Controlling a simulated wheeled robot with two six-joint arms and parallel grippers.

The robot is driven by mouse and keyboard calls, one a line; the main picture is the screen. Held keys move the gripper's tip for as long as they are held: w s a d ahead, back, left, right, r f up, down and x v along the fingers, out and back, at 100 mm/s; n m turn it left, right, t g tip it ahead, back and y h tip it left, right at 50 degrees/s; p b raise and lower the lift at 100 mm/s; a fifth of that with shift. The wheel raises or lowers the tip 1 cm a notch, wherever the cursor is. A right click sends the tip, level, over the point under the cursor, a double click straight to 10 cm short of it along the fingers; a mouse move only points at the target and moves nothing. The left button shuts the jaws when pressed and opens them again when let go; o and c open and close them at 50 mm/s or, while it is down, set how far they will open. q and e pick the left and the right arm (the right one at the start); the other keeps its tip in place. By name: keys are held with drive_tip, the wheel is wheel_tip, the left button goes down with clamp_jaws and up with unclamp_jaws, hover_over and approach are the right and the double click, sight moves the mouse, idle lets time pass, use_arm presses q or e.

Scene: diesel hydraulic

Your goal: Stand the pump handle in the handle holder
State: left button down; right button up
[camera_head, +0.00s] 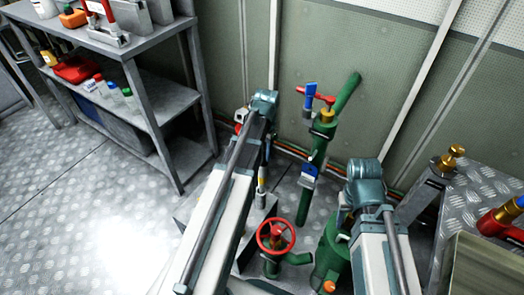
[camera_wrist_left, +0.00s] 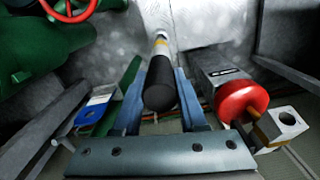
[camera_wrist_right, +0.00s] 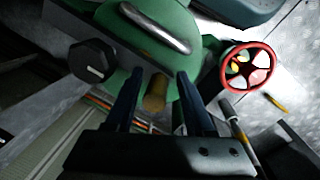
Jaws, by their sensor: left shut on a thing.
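My right gripper (camera_wrist_right: 157,80) is open and empty, in front of a green housing (camera_wrist_right: 165,35) with a brass-coloured stub (camera_wrist_right: 155,93). I cannot clearly make out the handle holder. A red cylinder (camera_wrist_left: 243,100) with a metal end fitting lies right of the left gripper.
A red handwheel (camera_head: 276,238) on a green valve stands between my arms. A green pipe (camera_head: 322,135) with blue and red levers rises behind it. Metal shelving (camera_head: 150,75) is at left, a metal bench (camera_head: 480,195) at right. The floor at left is clear.

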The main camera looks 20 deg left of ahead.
sight(350, 217)
use_arm(q)
drive_tip(key=shift+w+d+r+p, duration=0.15)
drive_tip(key=shift+d+p, duration=0.05)
drive_tip(key=shift+p, duration=0.15)
use_arm(e)
drive_tip(key=shift+s+r, duration=0.15)
drive_tip(key=shift+s, duration=0.1)
use_arm(q)
drive_tip(key=shift+a+r+p, duration=0.15)
drive_tip(key=shift+r+p, duration=1.2)
use_arm(e)
drive_tip(key=shift+w+a+r, duration=0.1)
drive_tip(key=shift+r, duration=0.6)
drive_tip(key=shift+w+a+r, duration=0.1)
drive_tip(key=shift+r, duration=0.6)
use_arm(q)
drive_tip(key=shift+a+r+p, duration=0.1)
drive_tip(key=shift+r+p, duration=2.3)
drive_tip(key=shift+p, duration=0.05)
use_arm(e)
drive_tip(key=shift+r, duration=2.4)
use_arm(q)
drive_tip(key=shift+s+a, duration=0.15)
drive_tip(key=shift+s, duration=0.15)
drive_tip(key=shift+s+a, duration=0.2)
